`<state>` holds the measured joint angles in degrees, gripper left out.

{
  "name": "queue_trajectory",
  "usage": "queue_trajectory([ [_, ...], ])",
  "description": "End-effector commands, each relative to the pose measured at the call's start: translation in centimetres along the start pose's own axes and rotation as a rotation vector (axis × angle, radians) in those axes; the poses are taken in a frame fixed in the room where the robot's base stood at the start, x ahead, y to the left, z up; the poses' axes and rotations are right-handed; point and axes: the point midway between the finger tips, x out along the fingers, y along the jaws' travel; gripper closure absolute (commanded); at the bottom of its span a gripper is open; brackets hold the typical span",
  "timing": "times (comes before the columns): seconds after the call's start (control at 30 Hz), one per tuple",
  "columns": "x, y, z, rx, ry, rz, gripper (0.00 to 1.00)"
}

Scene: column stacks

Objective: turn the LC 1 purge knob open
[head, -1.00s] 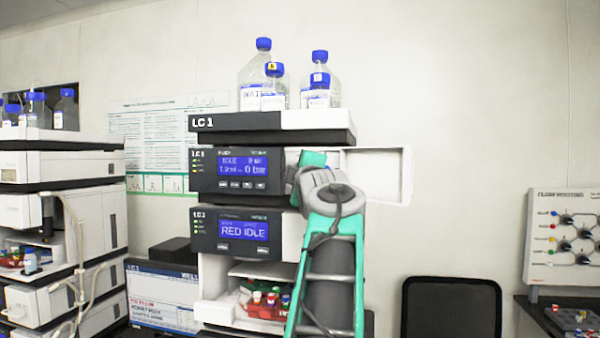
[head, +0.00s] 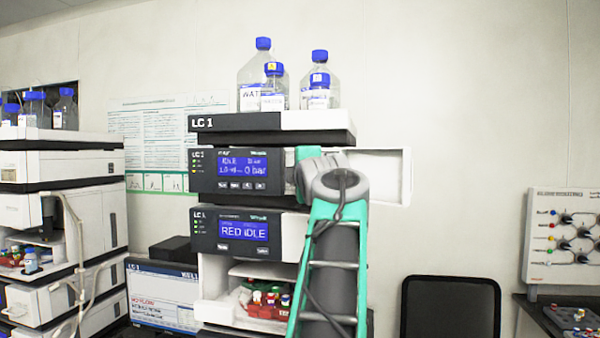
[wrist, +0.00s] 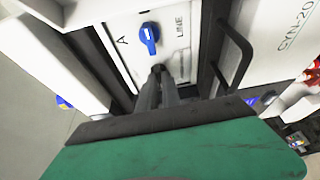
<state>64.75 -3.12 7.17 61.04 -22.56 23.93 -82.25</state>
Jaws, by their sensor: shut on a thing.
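The LC 1 stack stands in the middle of the head view, its pump module (head: 210,172) lit with a blue display. My arm covers the right part of that module, so the purge knob and my fingers are hidden there. In the wrist view, my gripper (wrist: 159,78) points at a white panel (wrist: 172,50) and its fingers are close together.
A dark bar handle (wrist: 236,52) stands out to the right of the panel in the wrist view. Capped bottles (head: 252,80) stand on top of the stack. An open white door (head: 385,175) sticks out right of my arm. A second stack (head: 80,210) is at left.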

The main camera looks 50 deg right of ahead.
Motion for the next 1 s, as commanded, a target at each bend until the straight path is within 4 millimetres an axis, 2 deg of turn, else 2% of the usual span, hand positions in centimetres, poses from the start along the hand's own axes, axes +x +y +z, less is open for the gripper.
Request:
queue_trajectory([
  [0.03,-0.1,0.3,0.1,0.000,-0.002,0.007,0.91],
  [0.3,0.0,0.1,0.0,0.001,-0.001,0.003,0.70],
  [0.57,-0.3,0.0,0.0,0.000,0.000,0.003,0.70],
  [0.67,-1.6,-0.1,0.0,-0.001,-0.001,0.005,0.70],
  [0.9,-6.4,-0.1,0.1,-0.001,-0.004,0.006,0.70],
  [1.0,-7.5,-0.1,0.1,0.000,-0.003,0.004,0.70],
])
